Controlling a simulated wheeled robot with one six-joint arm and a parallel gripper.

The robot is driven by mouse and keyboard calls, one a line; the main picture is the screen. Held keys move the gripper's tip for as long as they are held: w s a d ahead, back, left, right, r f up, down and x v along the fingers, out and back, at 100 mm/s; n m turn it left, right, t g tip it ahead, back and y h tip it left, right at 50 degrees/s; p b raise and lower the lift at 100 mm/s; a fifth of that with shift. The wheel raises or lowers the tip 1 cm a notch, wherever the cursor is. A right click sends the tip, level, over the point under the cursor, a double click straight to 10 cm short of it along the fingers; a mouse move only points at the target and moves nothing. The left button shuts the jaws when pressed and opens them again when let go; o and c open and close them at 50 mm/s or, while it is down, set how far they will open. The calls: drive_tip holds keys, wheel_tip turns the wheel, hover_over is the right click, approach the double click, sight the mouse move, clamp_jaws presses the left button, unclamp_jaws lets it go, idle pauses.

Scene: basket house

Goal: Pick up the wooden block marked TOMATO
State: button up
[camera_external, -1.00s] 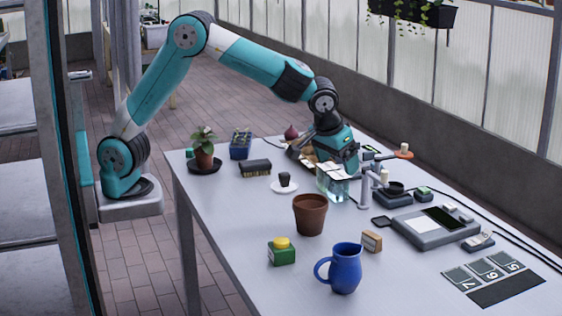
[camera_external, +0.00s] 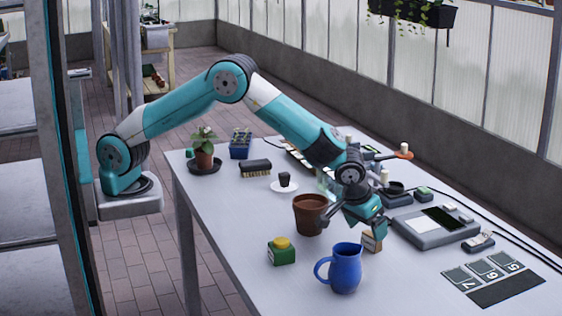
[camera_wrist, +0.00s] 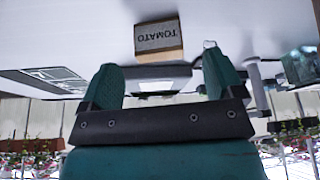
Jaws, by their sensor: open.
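The wooden block marked TOMATO (camera_wrist: 158,40) shows in the wrist view at the top centre, its lettering upside down, just beyond my fingertips. My gripper (camera_external: 364,222) is just above and beside the block. In the wrist view my gripper (camera_wrist: 160,78) has its two teal fingers apart with nothing between them.
A blue jug (camera_external: 345,270) stands close in front of the block. A terracotta pot (camera_external: 308,216) is to its left and a grey device (camera_external: 430,232) to its right. A green box with a yellow top (camera_external: 282,251) is further left. Cards (camera_external: 490,270) lie at the front right.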

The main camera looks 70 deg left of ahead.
sight(372, 237)
drive_tip(key=x, duration=0.5)
drive_tip(key=shift+w+p, duration=0.25)
drive_tip(key=shift+p, duration=0.15)
drive_tip(key=c, duration=1)
drive_tip(key=shift+r, duration=0.1)
